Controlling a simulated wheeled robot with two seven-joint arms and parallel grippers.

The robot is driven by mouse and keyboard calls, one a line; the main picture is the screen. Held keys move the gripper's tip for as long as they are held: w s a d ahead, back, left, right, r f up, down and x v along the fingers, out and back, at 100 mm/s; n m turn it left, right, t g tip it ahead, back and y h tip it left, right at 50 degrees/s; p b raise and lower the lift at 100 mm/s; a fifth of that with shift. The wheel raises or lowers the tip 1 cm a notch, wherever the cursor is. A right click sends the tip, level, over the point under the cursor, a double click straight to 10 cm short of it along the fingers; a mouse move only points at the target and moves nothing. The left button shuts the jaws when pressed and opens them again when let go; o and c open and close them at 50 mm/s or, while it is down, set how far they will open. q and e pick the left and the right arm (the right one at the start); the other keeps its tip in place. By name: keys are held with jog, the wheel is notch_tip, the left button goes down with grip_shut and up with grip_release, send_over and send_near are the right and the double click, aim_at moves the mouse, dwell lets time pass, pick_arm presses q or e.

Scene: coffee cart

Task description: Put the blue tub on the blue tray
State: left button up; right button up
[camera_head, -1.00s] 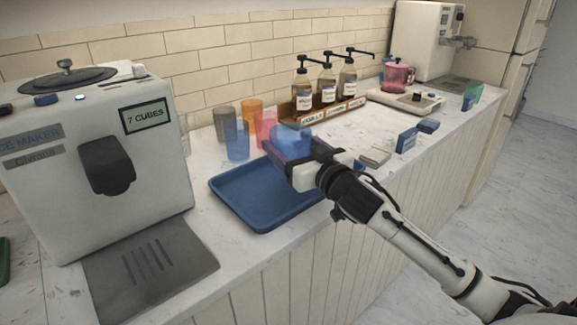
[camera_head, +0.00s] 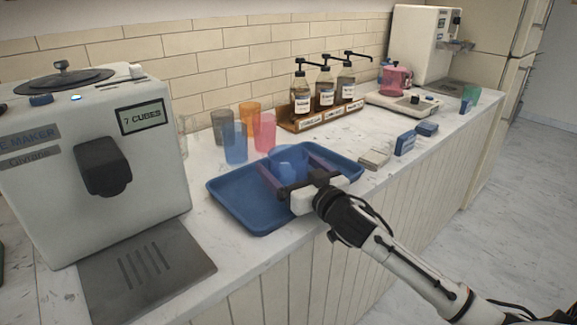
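The blue tub (camera_head: 287,167) is translucent and sits low over the bare floor of the blue tray (camera_head: 236,203), seemingly resting on it. My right gripper (camera_head: 290,167) reaches in from the right, with one finger on each side of the tub. The fingers are spread wide, and gaps seem to show between them and the tub. The gripper body hides the near part of the tub and some of the tray's front edge. My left gripper is not in view.
Several coloured cups, among them a blue cup (camera_head: 235,142) and a pink cup (camera_head: 264,132), stand behind the tray. The ice maker (camera_head: 85,170) is at the left. A rack of syrup bottles (camera_head: 322,117) stands behind. Small blue boxes (camera_head: 405,143) lie to the right.

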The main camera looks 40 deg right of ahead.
jog(key=shift+r, duration=0.1)
jog(key=s, duration=0.4)
jog(key=s+a, duration=0.1)
jog(key=s, duration=0.7)
jog(key=shift+a, duration=0.2)
jog(key=shift+d, duration=0.1)
dwell(0.8)
